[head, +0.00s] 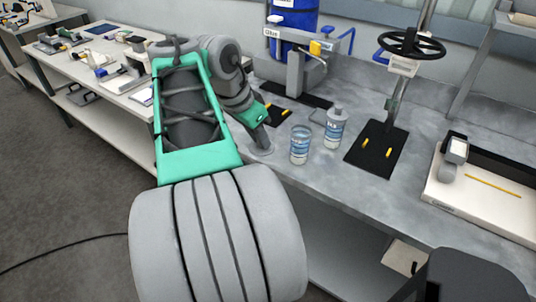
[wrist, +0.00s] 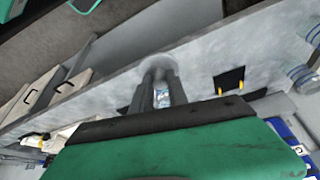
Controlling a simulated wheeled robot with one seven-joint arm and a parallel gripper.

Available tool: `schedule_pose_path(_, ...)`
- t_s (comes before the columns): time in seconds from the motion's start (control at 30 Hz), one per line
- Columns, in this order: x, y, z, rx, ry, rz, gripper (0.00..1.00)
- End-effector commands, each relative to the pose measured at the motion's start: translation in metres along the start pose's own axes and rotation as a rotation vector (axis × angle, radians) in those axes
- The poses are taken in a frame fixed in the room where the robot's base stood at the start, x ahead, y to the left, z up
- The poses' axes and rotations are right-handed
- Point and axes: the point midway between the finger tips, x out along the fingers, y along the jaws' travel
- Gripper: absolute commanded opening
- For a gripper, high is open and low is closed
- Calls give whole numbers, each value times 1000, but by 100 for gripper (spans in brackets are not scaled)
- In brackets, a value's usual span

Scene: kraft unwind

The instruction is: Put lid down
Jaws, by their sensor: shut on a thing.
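My gripper (head: 264,143) reaches down over the grey counter, left of the jars, with its fingers shut on a grey round lid (head: 261,151). The lid is at or just above the counter near its front edge; I cannot tell if it touches. In the wrist view, the two dark fingers (wrist: 161,85) close on the grey lid (wrist: 160,63), which they partly cover. A clear jar with a blue and white label (head: 299,147) stands upright to the right, apart from the gripper. A similar labelled container with a grey top (head: 335,128) stands behind it.
A black mat with yellow pegs (head: 376,150) lies under a handwheel press (head: 411,44). A blue drum (head: 294,20) stands at the back on a grey stand. A white scale-like device (head: 480,190) is at right. Counter between the lid and the jar is bare.

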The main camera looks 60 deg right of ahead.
Motion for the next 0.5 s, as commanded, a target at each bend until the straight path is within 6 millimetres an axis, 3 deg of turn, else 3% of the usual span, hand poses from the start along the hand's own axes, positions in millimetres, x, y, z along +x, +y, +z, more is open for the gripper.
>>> schedule_pose_path(0.07, 3, 7, -7, 53, 0, 23, 0)
schedule_pose_path(0.17, 11, 2, -14, 71, 0, 33, 0)
schedule_pose_path(0.47, 68, -57, -54, 66, -2, 34, 0)
schedule_pose_path(0.5, 82, -61, -53, 65, -1, 34, 0)
